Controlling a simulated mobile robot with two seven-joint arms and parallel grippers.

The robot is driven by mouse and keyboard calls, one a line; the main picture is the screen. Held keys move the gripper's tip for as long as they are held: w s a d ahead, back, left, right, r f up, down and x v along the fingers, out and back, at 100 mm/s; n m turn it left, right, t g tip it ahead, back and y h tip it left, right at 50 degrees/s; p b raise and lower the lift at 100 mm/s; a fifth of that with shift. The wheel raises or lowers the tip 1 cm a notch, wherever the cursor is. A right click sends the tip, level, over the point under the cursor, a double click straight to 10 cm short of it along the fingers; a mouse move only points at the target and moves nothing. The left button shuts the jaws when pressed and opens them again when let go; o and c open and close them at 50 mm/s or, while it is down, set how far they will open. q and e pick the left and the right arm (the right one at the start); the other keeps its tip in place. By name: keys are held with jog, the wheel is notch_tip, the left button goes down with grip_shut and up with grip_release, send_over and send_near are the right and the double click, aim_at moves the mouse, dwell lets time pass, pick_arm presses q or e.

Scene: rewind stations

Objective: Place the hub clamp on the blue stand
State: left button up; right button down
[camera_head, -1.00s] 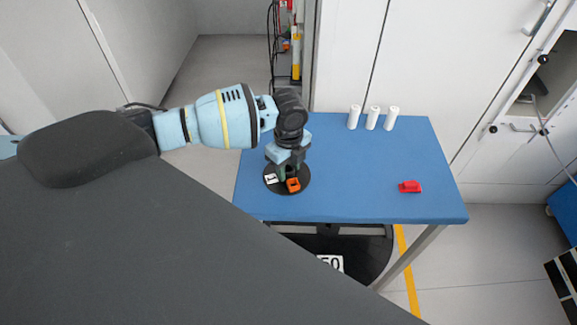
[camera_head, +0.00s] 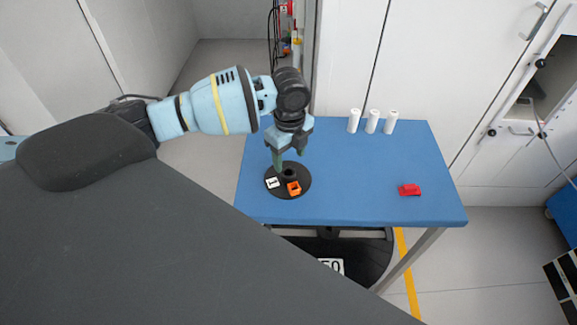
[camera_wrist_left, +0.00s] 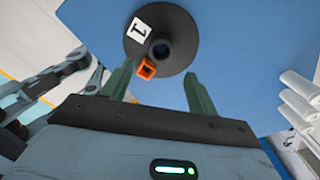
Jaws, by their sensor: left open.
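The blue stand (camera_head: 345,190) is a blue-topped table in the head view, and its top also fills much of the left wrist view (camera_wrist_left: 245,55). A small orange square part (camera_head: 294,188), perhaps the hub clamp, sits on a round black disc (camera_head: 303,179) on the table's left part. My right gripper is not in view.
A white label (camera_head: 272,183) lies on the disc. A red part (camera_head: 410,189) sits at the table's right. Several white cylinders (camera_head: 372,119) stand along the back edge. The table's middle is clear. A black base (camera_head: 335,255) is below the front edge.

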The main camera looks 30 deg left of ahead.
pick_arm(q)
notch_tip(320, 180, up, 6)
jog(key=shift+f, duration=0.15)
dwell(0.6)
jog(key=shift+n+h, duration=0.5)
jog(key=s+d+f, duration=0.4)
jog(key=d+f, duration=0.1)
jog(key=s+d+f, duration=0.2)
jog(key=f, duration=0.1)
jog(key=shift+d+f, duration=0.2)
jog(key=shift+d, duration=0.1)
jog(key=s+d+f+n+t+h, duration=0.1)
jog(key=s+d+f+n, duration=0.3)
jog(key=s, duration=0.5)
jog(key=s+d+f+n+h, duration=0.1)
jog(key=s+d+f+n, duration=0.1)
jog(key=s+f+n, duration=0.5)
jog(key=s+a+r+n+y, duration=0.1)
jog(key=s+a+n, duration=0.25)
jog(key=s, duration=0.35)
jog(key=s+a+r+n+y, duration=0.2)
jog(key=s+a+n, duration=0.15)
jog(key=s, duration=0.35)
jog(key=w+d+f+t+h, duration=0.2)
jog(key=w+f+t, duration=0.4)
jog(key=f, duration=0.4)
jog(key=shift+t, duration=0.9)
jog(key=shift+w+d, duration=0.1)
